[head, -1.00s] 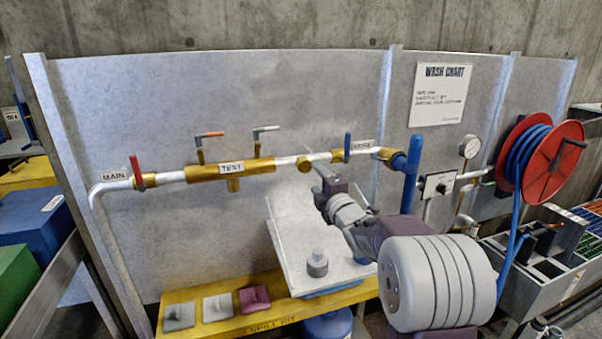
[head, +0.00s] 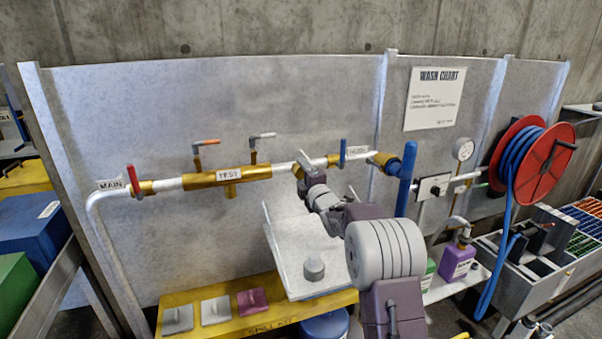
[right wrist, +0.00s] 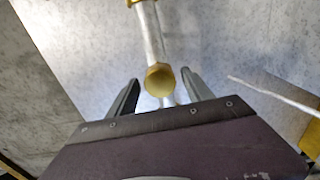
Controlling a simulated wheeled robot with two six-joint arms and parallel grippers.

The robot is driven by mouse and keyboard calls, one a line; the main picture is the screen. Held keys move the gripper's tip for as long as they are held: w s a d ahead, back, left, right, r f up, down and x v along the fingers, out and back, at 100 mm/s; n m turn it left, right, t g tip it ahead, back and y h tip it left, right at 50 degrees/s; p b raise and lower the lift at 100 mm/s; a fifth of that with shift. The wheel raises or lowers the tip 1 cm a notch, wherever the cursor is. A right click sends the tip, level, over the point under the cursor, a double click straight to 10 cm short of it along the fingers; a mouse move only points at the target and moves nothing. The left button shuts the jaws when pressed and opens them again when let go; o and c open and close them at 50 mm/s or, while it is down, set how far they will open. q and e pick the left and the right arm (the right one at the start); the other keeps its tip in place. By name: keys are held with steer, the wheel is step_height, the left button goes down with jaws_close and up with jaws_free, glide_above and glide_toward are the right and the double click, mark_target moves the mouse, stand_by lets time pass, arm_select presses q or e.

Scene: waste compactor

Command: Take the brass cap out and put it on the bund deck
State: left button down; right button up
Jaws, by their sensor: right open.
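The brass cap (right wrist: 160,80) shows in the right wrist view as a round yellow end on the white pipe. It sits between the two parted fingers of my right gripper (right wrist: 158,92), with clear gaps on both sides. In the head view my right gripper (head: 302,164) is at the pipe, right of the TEST brass block (head: 228,175), and hides the cap. It is open and holds nothing. A yellow deck (head: 190,328), which may be the bund deck, lies low in front of the panel. My left gripper is not in view.
A red-handled MAIN valve (head: 133,180) and a blue-handled valve (head: 343,153) flank the gripper on the pipe. A tilted grey plate (head: 285,240) with a grey knob (head: 314,268) is below. Three small plates, including a purple one (head: 252,301), lie on the deck.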

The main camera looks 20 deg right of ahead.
jaws_close()
steer(key=shift+f+n+b, duration=0.2)
steer(key=shift+n+b, duration=0.3)
steer(key=shift+b, duration=0.4)
steer(key=n+b, duration=0.3)
steer(key=shift+r+n+b, duration=0.1)
steer(key=shift+n+b, duration=0.4)
steer(key=shift+b, duration=0.1)
steer(key=shift+r, duration=0.1)
